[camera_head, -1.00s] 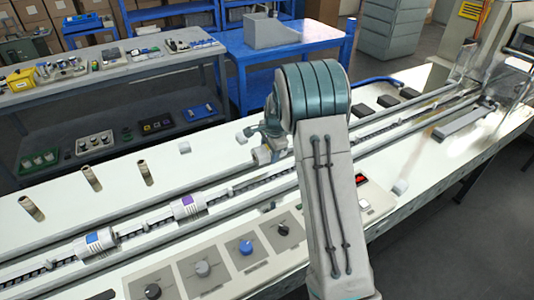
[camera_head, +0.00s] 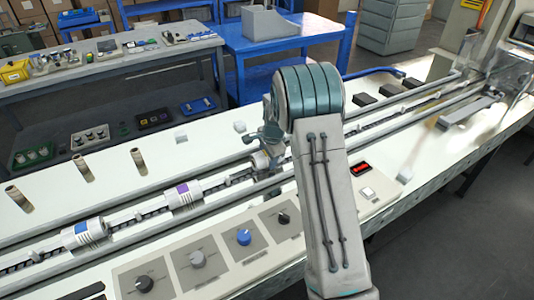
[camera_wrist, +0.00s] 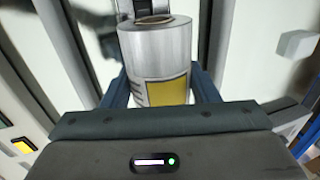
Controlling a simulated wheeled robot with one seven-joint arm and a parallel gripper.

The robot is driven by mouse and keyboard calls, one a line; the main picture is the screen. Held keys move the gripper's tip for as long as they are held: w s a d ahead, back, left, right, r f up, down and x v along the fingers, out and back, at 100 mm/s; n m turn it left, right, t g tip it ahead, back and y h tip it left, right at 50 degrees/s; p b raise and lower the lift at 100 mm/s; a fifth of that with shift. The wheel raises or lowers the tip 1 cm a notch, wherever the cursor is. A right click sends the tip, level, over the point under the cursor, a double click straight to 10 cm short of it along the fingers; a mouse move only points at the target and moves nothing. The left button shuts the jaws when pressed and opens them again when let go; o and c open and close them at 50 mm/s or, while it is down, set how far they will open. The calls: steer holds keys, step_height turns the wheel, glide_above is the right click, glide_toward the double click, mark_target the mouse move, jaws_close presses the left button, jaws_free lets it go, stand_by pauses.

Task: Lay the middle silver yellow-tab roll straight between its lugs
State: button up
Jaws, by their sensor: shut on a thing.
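The silver yellow-tab roll (camera_wrist: 158,50) stands out in the wrist view, its open core end facing up the picture and its yellow patch near my gripper. My gripper (camera_wrist: 160,88) is shut on it, with one blue-grey finger on each side. In the head view my gripper (camera_head: 268,148) is partly hidden behind my arm, and a small part of the roll (camera_head: 261,161) shows at the conveyor lane. The lugs beside the roll are mostly hidden; I cannot tell whether it rests between them.
A blue-tab roll (camera_head: 86,233) and a purple-tab roll (camera_head: 184,194) lie along the lane (camera_head: 135,214) to the left. Several brown tubes, including one at the left (camera_head: 18,199), stand behind it. A knob panel (camera_head: 198,268) lies in front. White blocks (camera_head: 240,126) sit on the deck.

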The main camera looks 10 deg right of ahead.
steer(key=shift+f+b, duration=0.3)
steer(key=shift+f, duration=0.25)
steer(key=o, duration=1.3)
steer(key=shift+s+f, duration=0.1)
steer(key=shift+f, duration=0.05)
steer(key=v, duration=1.4)
steer(key=shift+b, duration=0.45)
steer(key=shift+a, duration=0.1)
